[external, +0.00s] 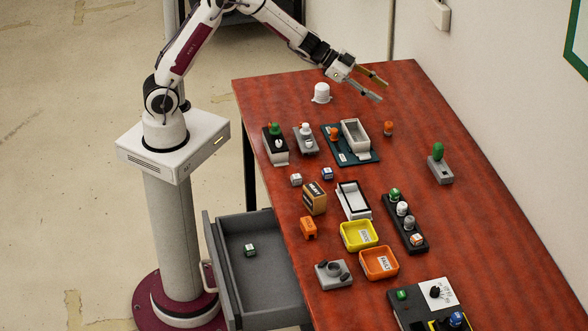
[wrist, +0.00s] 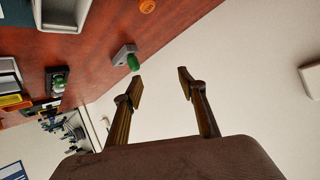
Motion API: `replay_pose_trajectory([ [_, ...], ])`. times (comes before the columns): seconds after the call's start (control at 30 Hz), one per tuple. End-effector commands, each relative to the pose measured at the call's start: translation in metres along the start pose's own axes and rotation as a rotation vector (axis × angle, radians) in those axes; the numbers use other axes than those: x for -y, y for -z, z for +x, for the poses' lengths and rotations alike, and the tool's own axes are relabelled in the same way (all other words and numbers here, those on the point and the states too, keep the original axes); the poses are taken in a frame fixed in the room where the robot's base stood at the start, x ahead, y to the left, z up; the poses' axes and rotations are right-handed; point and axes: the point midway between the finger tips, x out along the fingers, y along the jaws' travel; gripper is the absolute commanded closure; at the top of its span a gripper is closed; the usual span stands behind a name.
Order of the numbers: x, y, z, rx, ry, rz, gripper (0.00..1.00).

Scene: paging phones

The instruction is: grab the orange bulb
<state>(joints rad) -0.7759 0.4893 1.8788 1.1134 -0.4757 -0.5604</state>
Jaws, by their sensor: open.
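A small orange bulb (external: 388,128) stands alone on the red-brown table, right of the teal board. An orange round thing, seemingly this bulb, shows at the top edge of the wrist view (wrist: 147,6), partly cut off. A second orange piece (external: 334,133) sits on the teal board (external: 362,157) beside a pale open box. My gripper (external: 381,88) is open and empty above the far end of the table, beyond the orange bulb and apart from it. In the wrist view its two fingers (wrist: 160,80) are spread with nothing between them.
A green bulb on a grey base (external: 440,166) stands to the right, also in the wrist view (wrist: 132,62). A white domed piece (external: 321,93) stands at the far end. Yellow (external: 359,236) and orange trays (external: 379,263) lie nearer. An open drawer (external: 262,275) juts out left.

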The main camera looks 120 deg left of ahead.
Motion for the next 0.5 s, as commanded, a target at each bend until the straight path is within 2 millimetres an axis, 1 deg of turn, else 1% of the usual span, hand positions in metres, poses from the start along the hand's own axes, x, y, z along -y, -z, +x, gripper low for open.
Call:
replay_pose_trajectory([
  [0.03,0.005,-0.012,0.007,0.000,-0.016,-0.009,0.59],
  [0.2,0.013,-0.044,0.024,-0.017,-0.080,-0.030,0.59],
  [0.4,0.020,-0.084,0.037,-0.032,-0.162,-0.065,0.59],
  [0.5,0.020,-0.101,0.041,-0.039,-0.197,-0.084,0.59],
])
